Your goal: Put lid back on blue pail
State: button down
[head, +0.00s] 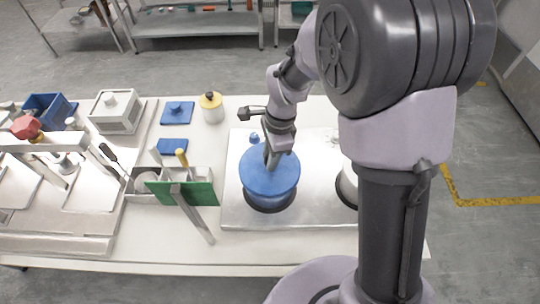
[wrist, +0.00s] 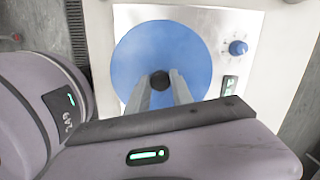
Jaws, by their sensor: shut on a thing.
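The round blue lid (head: 262,177) lies over the blue pail (head: 270,200), which stands in a dark ring on the metal plate. I cannot tell whether the lid is fully seated on the rim. My gripper (head: 271,163) reaches down from above to the lid's middle. In the wrist view, my gripper (wrist: 163,88) is shut on the dark knob (wrist: 159,80) at the centre of the blue lid (wrist: 185,52). The pail is hidden under the lid in the wrist view.
The metal plate (head: 238,215) has a small blue knob (head: 254,138) behind the pail. A white container (head: 348,184) stands to the right, partly behind my arm. A green board (head: 190,192), a yellow-lidded jar (head: 211,106) and blue flat pieces (head: 177,112) are to the left.

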jog(key=c, duration=0.6)
grip_release()
notch_tip(320, 180, up, 7)
jog(key=p, duration=0.5)
jog(key=shift+p, duration=0.3)
grip_shut()
dwell(1.1)
jog(key=shift+f, duration=0.25)
jog(key=shift+f+b, duration=2.75)
jog(key=shift+f, duration=0.25)
